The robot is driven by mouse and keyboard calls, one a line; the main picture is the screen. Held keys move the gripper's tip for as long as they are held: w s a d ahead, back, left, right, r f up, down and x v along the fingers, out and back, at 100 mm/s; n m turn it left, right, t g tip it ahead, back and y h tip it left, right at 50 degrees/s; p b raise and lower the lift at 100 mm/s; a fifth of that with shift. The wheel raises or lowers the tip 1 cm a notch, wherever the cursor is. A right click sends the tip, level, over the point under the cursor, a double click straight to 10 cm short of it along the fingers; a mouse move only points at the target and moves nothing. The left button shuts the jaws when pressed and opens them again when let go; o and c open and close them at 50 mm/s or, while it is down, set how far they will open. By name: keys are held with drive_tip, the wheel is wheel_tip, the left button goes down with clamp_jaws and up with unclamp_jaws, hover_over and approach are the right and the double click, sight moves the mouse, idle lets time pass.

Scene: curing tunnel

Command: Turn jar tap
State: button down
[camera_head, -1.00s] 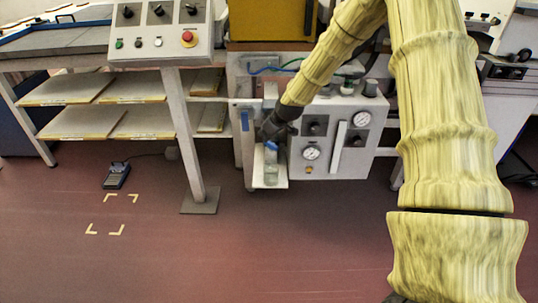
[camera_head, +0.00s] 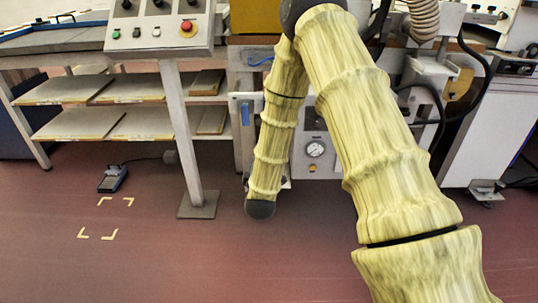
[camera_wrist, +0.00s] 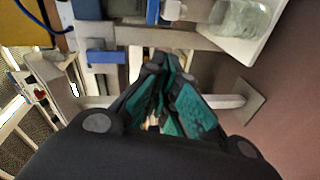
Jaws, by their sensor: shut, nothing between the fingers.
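A clear glass jar (camera_wrist: 243,18) sits on a white shelf (camera_wrist: 262,48) at the top right of the wrist view. Beside it, at the top edge, is a small blue tap handle (camera_wrist: 152,12) with a white fitting. My gripper (camera_wrist: 162,68) is shut and empty, its dark fingers with green pads pointing up the picture. It is apart from the jar, which lies above and to the right of the fingers. In the head view my arm hides the gripper, the jar and the tap.
A blue bar (camera_wrist: 105,57) on a grey bracket is close to my fingers; a blue strip (camera_head: 245,113) shows on the upright in the head view. A gauge panel (camera_head: 315,148) is behind my arm.

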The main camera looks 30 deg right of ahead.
drive_tip(key=w+d+n+t+h+b, duration=0.1)
drive_tip(key=w+d+b, duration=0.3)
drive_tip(key=d, duration=0.4)
drive_tip(key=shift+w+h, duration=0.4)
drive_tip(key=shift+w, duration=0.5)
drive_tip(key=shift+r+n, duration=0.15)
drive_tip(key=shift+n, duration=0.15)
drive_tip(key=shift+s+d+n+t+y+p, duration=0.15)
drive_tip(key=shift+n+t+y+p, duration=0.15)
drive_tip(key=shift+y+p, duration=0.2)
